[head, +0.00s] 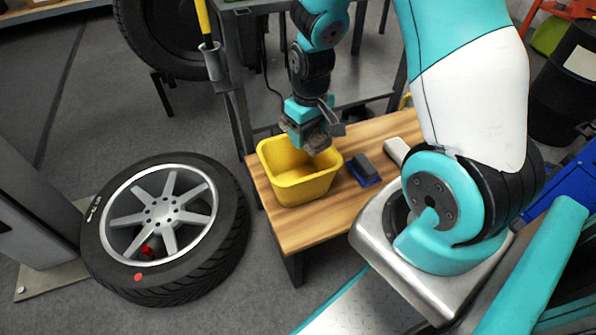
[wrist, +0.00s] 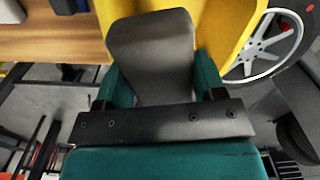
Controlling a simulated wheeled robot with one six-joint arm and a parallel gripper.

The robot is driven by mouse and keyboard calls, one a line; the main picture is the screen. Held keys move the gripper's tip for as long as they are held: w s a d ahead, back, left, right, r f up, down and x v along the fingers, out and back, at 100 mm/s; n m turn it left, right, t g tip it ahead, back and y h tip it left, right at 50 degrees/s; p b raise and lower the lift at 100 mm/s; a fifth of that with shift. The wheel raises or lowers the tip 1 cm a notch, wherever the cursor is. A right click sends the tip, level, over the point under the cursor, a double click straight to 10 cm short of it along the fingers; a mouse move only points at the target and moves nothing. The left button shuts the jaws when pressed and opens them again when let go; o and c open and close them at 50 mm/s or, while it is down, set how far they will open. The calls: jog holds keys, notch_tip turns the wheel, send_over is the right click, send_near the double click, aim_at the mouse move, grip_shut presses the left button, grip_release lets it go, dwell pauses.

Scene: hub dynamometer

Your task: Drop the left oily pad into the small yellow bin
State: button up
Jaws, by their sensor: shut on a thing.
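My gripper (head: 312,136) is shut on a dark grey pad (head: 317,143), the oily pad. The pad also shows between the teal fingers in the wrist view (wrist: 152,50). The small yellow bin (head: 301,192) stands on the wooden bench. My gripper and the pad are over the bin's back right part, at about its rim. The bin fills the area behind the pad in the wrist view (wrist: 226,28). Whether the pad touches the rim cannot be told.
A dark block with a blue base (head: 364,171) and a pale block (head: 397,151) sit on the wooden bench (head: 292,233) right of the bin. A wheel with a tyre (head: 165,228) lies on the floor at left. A yellow-handled tool (head: 204,22) stands at the bench's back left.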

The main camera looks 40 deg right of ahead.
jog(key=o, duration=1)
notch_tip(320, 180, up, 17)
jog(key=p, duration=0.5)
jog(key=shift+r+p, duration=0.2)
jog(key=shift+p, duration=0.15)
jog(key=s+a+r+n+y+p, duration=0.15)
jog(key=s+a+r+n, duration=0.3)
jog(key=s+a, duration=0.5)
jog(key=s+a+r+n+y+b, duration=0.1)
jog(key=s+a+r+n+y, duration=0.35)
jog(key=a, duration=0.75)
jog(key=shift+m+h, duration=0.9)
jog(key=r+p, duration=1.3)
jog(key=r, duration=0.1)
jog(key=s+r+p, duration=0.1)
jog(key=r+p, duration=0.6)
jog(key=shift+d+r+p, duration=0.2)
jog(key=shift+d+p, duration=0.1)
jog(key=shift+d, duration=0.05)
